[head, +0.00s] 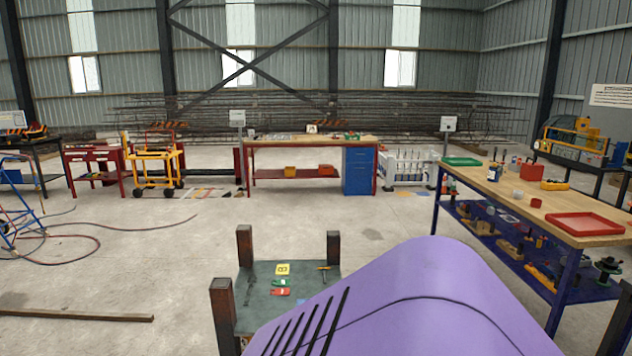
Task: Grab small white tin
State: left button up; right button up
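A small whitish tin (517,195) stands on the wooden top of the long workbench (480,184) at the right. It is close to a small red cup (536,203). The tin is small in the picture, so its details cannot be made out. Neither of my grippers shows in the head view.
The workbench also holds a green tray (461,161), a red tray (585,223), a red canister (531,172) and a yellow tool (555,185). A low dark table (262,297) with corner posts stands in front. Open concrete floor (385,215) lies between it and the benches.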

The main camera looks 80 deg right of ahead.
aim_at(517, 195)
jog(key=z, duration=3.85)
